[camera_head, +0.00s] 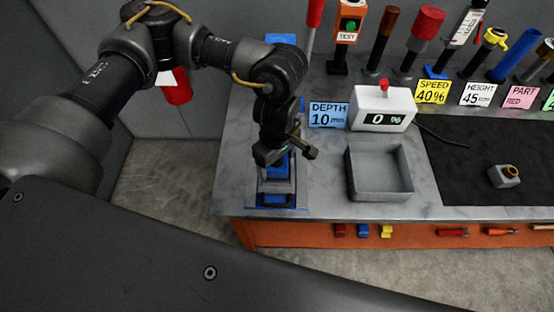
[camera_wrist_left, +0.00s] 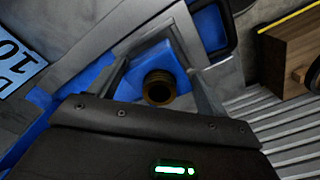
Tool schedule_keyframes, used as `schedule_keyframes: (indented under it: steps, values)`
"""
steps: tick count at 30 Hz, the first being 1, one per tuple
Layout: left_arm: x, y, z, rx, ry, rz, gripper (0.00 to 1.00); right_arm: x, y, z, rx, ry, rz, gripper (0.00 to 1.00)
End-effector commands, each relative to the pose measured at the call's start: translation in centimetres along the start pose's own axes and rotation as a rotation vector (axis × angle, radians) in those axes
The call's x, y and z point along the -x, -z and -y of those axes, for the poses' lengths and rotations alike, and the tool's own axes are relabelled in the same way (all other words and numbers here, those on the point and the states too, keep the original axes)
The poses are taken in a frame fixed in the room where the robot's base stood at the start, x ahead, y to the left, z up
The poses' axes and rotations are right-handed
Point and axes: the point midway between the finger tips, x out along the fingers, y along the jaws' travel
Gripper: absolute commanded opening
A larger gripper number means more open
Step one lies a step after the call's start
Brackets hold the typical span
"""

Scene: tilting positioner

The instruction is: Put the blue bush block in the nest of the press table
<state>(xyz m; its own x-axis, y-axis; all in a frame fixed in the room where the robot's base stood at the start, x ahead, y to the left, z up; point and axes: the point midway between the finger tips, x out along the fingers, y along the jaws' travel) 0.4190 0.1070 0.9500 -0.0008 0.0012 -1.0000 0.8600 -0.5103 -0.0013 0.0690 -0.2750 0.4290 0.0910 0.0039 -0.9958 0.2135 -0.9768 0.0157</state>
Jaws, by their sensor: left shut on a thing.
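My left gripper (camera_head: 280,162) points down at the left end of the workbench and is shut on the blue bush block (camera_head: 278,170). In the left wrist view the blue bush block (camera_wrist_left: 150,58) sits between the two fingers, with a dark bronze bush (camera_wrist_left: 160,88) on top. Below and around it is a grey and blue fixture (camera_head: 268,187); whether the block touches it I cannot tell. The nest of the press table is not clearly identifiable, as the gripper covers part of this area. My right gripper is not in view.
A blue depth sign (camera_head: 328,115), a white display box (camera_head: 382,107) and an empty grey tray (camera_head: 379,170) stand to the right. A grey block with a brass bush (camera_head: 504,176) is on a black mat (camera_head: 455,165). Several tools and signs line the back.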

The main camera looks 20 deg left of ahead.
Motion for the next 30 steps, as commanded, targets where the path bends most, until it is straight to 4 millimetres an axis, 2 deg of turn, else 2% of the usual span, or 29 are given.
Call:
schedule_keyframes:
  steps: [1, 4, 17, 18, 23, 30]
  values:
    - [-0.1, 0.0, 0.0, 0.003, 0.002, 0.002, 0.16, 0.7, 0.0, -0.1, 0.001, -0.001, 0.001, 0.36]
    - [-0.9, 0.0, -0.1, 0.001, 0.0, 0.001, 0.16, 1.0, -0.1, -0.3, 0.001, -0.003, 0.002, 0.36]
    - [-1.6, 0.0, -0.1, 0.0, -0.003, 0.0, 0.16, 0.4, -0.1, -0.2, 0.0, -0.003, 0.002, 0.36]
    - [-1.7, 0.0, -0.1, 0.0, -0.001, 0.0, 0.78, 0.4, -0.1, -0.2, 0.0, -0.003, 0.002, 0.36]
    - [-1.6, 0.0, -0.1, 0.0, -0.001, 0.0, 0.98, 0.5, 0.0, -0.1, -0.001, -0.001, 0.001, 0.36]
    - [-1.6, 0.0, -0.1, 0.0, -0.001, 0.0, 0.98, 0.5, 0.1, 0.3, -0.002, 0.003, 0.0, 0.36]
